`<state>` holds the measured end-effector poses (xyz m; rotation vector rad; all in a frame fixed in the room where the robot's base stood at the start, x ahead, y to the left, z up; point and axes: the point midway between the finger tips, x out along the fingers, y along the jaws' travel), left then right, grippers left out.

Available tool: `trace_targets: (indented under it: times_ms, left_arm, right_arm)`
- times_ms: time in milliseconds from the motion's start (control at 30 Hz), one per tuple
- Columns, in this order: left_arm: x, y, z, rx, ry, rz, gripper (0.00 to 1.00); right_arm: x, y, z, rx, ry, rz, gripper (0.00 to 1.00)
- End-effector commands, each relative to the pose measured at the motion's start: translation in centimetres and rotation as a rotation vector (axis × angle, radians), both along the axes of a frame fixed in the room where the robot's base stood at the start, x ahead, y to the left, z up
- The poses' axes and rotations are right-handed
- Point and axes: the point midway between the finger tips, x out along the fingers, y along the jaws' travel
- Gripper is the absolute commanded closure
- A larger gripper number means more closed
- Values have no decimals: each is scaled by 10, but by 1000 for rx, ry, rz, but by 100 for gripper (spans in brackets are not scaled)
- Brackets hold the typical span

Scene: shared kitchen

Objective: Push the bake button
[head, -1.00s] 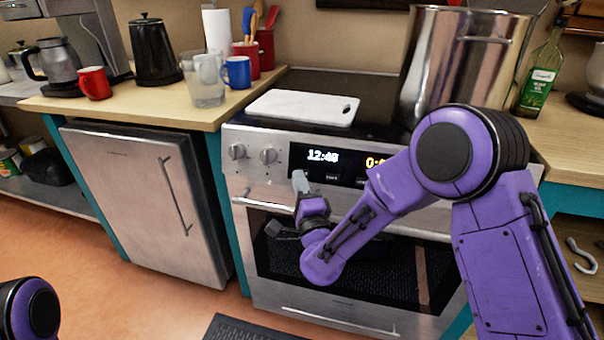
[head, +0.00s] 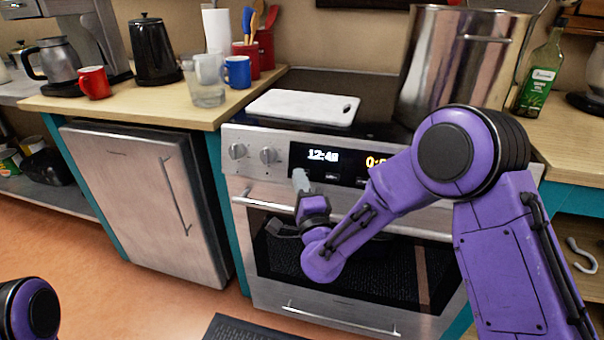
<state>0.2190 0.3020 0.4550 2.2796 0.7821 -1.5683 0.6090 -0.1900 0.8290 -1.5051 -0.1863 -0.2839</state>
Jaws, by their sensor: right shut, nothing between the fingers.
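The oven (head: 265,199) stands in the middle, its door closed. Its black control panel (head: 343,180) shows a white clock and orange digits, partly covered by my right arm. Small dark buttons sit under the clock; I cannot read which is the bake button. My right gripper (head: 299,176) is shut and empty. Its grey fingertips point up at the panel's lower left edge, below the clock. I cannot tell whether they touch the panel. Of my left arm only a purple part shows at the bottom left; its gripper is out of view.
A white board (head: 302,108) and a big steel pot (head: 462,62) stand on the cooktop. Mugs and a glass pitcher (head: 206,90) stand on the left counter.

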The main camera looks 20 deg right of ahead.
Motion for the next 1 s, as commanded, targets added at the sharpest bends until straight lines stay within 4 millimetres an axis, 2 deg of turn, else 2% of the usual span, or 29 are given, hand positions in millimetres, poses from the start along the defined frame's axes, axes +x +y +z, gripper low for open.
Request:
trace_targets:
  times_ms: [733, 1000]
  left_arm:
    - [0, 0, -2, 0, 0, 0, 32]
    - [0, 0, -2, 0, 0, 0, 32]
  right_arm:
    - [5, -4, -2, 0, 0, 0, 100]
    - [-2, 1, 1, 1, 0, 1, 100]
